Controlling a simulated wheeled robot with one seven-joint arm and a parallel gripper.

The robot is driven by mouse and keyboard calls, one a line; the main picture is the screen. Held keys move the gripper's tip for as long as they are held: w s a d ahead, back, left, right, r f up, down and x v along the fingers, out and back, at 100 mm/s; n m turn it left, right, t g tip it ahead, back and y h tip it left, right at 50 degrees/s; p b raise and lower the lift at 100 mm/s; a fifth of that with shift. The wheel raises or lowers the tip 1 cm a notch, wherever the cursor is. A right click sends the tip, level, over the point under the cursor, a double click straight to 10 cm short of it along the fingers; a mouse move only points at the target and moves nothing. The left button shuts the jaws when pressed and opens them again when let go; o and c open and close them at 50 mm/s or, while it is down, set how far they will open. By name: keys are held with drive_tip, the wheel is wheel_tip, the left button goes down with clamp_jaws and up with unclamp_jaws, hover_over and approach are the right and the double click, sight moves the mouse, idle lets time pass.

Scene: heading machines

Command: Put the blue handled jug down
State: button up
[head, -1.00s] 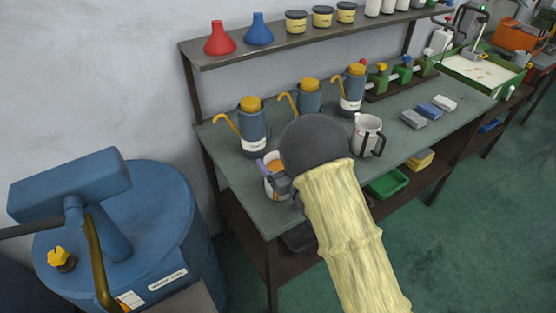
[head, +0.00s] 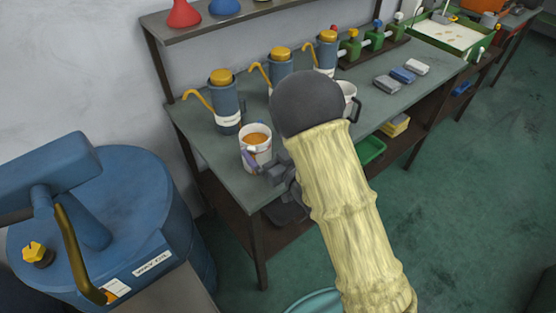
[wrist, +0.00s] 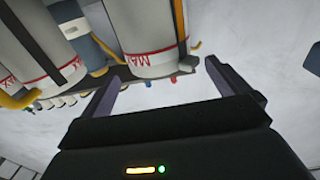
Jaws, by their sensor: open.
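A white jug (head: 256,147) with orange-brown liquid stands upright on the green bench top (head: 215,165), near its front left corner. Its handle is not clear in the head view. My gripper (head: 256,165) is open at the near side of this jug, its fingers partly in front of the jug's lower part. In the wrist view, the white jug (wrist: 150,40) with red MAX lettering appears beyond the gap between the spread fingers of my gripper (wrist: 162,78). The fingers do not look closed on it; whether one touches it I cannot tell.
Blue pump cans (head: 226,103) with yellow spouts stand behind the jug. Another white jug (head: 349,92) with a dark handle is partly hidden by my arm. A blue drum (head: 150,205) stands at the left. Bare bench lies left of the jug.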

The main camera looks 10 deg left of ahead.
drive_tip(key=b+v, duration=0.1)
drive_tip(key=v, duration=0.4)
idle(0.7)
drive_tip(key=w+d+f+m+g+h, duration=0.2)
drive_tip(key=d+m+h, duration=0.4)
drive_tip(key=d+h, duration=0.75)
drive_tip(key=s+d+r+m+g, duration=0.2)
drive_tip(key=s+d+g, duration=0.5)
drive_tip(key=s+d, duration=0.5)
drive_tip(key=shift+s+m, duration=0.8)
drive_tip(key=shift+s, duration=0.35)
drive_tip(key=shift+r, duration=0.15)
drive_tip(key=shift+r, duration=0.1)
